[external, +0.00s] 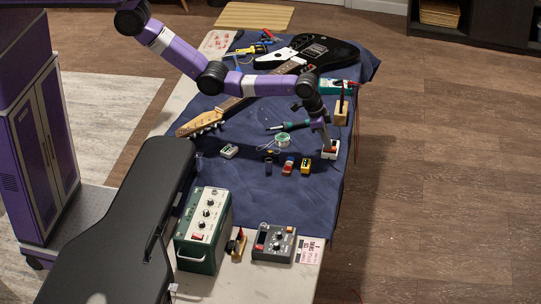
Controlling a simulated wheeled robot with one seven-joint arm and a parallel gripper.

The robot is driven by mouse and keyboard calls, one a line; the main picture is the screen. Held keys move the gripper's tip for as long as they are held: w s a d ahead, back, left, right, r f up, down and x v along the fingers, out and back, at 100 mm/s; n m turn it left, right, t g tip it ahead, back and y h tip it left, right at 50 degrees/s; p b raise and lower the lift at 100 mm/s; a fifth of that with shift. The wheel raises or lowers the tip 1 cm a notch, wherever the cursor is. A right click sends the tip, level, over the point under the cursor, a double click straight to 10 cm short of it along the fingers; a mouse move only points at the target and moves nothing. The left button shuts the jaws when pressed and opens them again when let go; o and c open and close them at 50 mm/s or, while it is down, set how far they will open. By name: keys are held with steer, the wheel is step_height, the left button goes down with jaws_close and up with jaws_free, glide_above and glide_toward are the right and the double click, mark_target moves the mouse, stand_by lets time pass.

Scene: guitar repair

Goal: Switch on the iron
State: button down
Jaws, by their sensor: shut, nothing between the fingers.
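A soldering iron (291,126) with a teal handle lies on the dark blue cloth, left of my gripper. My gripper (327,143) is shut and empty, pointing down at the right side of the cloth. A small white and red box (330,153) sits directly under the fingertips; I cannot tell whether they touch it. A grey box (274,243) with a knob, a dark display and a red part stands at the near end of the table. Which box powers the iron is unclear, and no lit light can be made out.
A green box (204,230) with knobs stands left of the grey box, beside a black guitar case (125,225). A black guitar (305,54) lies at the far end under my arm. A solder spool (281,141) and several small boxes lie near my gripper. A wooden block (341,112) stands behind it.

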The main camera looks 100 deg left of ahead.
steer(key=p+v, duration=0.4)
steer(key=shift+w+r+p, duration=0.2)
steer(key=shift+w+p, duration=0.2)
steer(key=v, duration=1)
steer(key=shift+f+b, duration=0.2)
steer(key=shift+b, duration=0.25)
steer(key=b, duration=0.3)
steer(key=w+b, duration=0.1)
steer(key=b, duration=0.2)
steer(key=shift+w+r, duration=0.25)
